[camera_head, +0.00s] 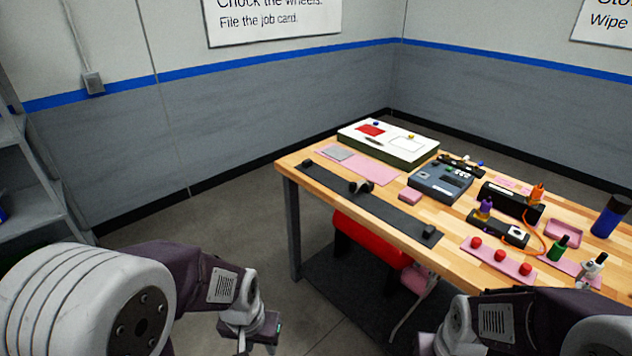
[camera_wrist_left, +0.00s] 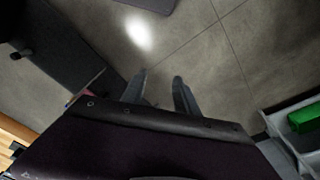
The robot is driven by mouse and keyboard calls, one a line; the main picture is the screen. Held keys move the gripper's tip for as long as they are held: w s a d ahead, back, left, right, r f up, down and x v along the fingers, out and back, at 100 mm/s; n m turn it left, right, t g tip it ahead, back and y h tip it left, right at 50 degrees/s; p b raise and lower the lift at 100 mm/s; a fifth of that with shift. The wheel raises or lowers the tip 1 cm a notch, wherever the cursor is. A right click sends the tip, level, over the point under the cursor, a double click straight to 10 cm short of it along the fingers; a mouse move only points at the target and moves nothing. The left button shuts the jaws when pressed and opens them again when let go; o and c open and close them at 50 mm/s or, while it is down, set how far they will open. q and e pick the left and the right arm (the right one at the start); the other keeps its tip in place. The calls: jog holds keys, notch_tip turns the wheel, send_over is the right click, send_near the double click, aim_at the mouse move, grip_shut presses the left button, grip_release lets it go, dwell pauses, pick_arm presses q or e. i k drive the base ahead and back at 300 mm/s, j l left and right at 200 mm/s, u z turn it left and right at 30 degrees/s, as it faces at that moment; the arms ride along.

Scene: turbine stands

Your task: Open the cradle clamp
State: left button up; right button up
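I cannot make out a cradle clamp in either view. My left gripper (camera_head: 255,343) hangs at the bottom of the head view, left of the workbench and apart from it. In the left wrist view its two fingers (camera_wrist_left: 159,76) stand apart with only bare floor between them, so it is open and empty. My right arm shows at the bottom right of the head view, in front of the bench, but its gripper is out of the picture.
A wooden workbench (camera_head: 292,171) carries a white-topped box (camera_head: 385,153), a dark strip (camera_head: 385,212), a grey device (camera_head: 440,182) and several bottles. A red object (camera_head: 368,240) sits under its edge. Grey shelves (camera_head: 30,188) stand at left; floor between is clear.

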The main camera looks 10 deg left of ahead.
aim_at(354, 187)
jog(key=i+j+z, duration=0.1)
jog(key=z, duration=0.25)
jog(key=i+j+z, duration=0.15)
jog(key=z, duration=0.25)
jog(key=i+j+z, duration=0.15)
jog(key=z, duration=0.2)
